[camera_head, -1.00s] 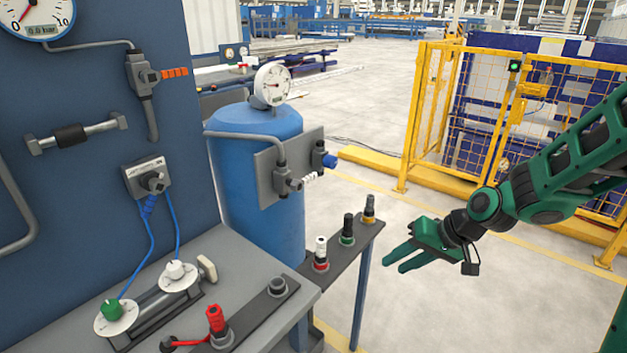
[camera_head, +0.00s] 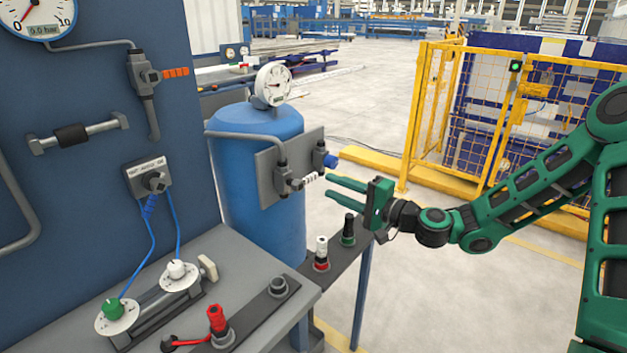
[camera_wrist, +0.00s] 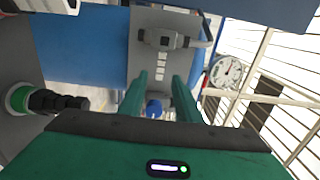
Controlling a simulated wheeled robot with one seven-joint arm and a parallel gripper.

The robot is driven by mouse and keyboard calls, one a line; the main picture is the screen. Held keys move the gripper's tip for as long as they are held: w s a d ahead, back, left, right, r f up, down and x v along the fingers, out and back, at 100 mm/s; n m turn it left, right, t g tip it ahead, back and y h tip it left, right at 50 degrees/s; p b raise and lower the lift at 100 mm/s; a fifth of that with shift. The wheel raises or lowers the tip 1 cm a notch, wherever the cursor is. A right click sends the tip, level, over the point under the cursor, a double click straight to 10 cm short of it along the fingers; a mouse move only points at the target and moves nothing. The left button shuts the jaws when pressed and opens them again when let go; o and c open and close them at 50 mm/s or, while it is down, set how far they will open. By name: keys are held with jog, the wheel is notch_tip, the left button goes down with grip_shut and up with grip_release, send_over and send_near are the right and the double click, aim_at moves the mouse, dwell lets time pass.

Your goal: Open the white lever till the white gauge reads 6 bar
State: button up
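The white lever (camera_head: 312,177) is a short ribbed handle on a grey valve (camera_head: 283,180), fixed to the grey plate on the blue tank. The lever also shows in the wrist view (camera_wrist: 161,66), ahead of and between my fingers. The white gauge (camera_head: 273,85) stands on top of the tank; its reading is too small to make out. It also shows in the wrist view (camera_wrist: 226,71). My green gripper (camera_head: 332,189) is open and empty. Its fingers point left toward the lever, and it appears apart from it.
A blue-handled fitting (camera_head: 329,161) sits on the plate just right of the lever. A narrow shelf (camera_head: 343,262) with upright connectors is below my gripper. The blue tank (camera_head: 262,170) stands behind. A yellow fence (camera_head: 435,110) is at the right, with open floor between.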

aim_at(313, 178)
jog(key=x, duration=0.8)
jog(key=shift+w+a, duration=0.2)
jog(key=shift+a, duration=0.05)
